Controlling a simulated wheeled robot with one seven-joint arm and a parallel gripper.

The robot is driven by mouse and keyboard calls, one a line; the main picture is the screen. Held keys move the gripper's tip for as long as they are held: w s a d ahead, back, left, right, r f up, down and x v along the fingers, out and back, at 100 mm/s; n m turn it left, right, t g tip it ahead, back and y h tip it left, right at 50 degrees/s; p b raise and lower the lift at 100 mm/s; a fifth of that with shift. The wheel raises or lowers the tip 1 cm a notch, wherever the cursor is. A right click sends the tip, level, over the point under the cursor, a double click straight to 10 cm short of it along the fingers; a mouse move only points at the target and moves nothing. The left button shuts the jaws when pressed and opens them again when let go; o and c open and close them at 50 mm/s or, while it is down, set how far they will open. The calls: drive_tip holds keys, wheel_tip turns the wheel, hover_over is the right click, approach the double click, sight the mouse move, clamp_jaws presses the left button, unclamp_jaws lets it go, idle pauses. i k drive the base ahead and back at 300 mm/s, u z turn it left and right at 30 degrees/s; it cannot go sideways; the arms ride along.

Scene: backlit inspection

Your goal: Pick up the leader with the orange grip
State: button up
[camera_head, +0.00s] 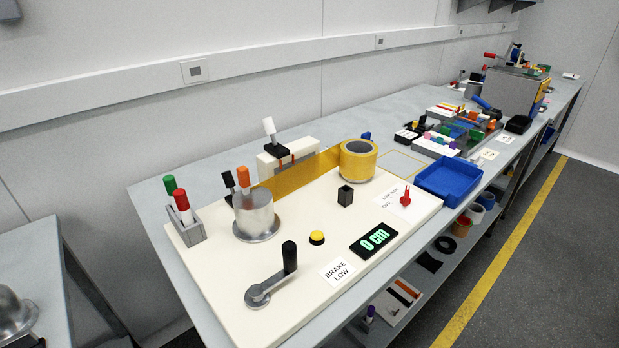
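An upright orange grip (243,177) shows just above and behind the silvery drum (256,215) on the cream board (206,265); its lower part is hidden by the drum. A black-topped piece (229,180) stands just left of it. A second, smaller orange piece (473,117) lies among coloured parts in the dark tray farther back. I cannot tell from this view which orange piece is the leader's grip. An amber film band (302,174) runs between the drum area and a yellow roll (359,160). My gripper is not in view.
A grey holder (187,225) with green and red handles stands left of the drum. A crank (272,277), yellow button (317,238) and "0 cm" display (374,239) lie in front. A blue tray (449,181) sits at right. The floor (535,240) beside the bench looks clear.

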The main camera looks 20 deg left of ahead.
sight(242, 172)
drive_tip(key=z, duration=1.05)
drive_tip(key=k, duration=1.05)
drive_tip(key=u, duration=0.8)
drive_tip(key=i, duration=1)
drive_tip(key=u, duration=0.05)
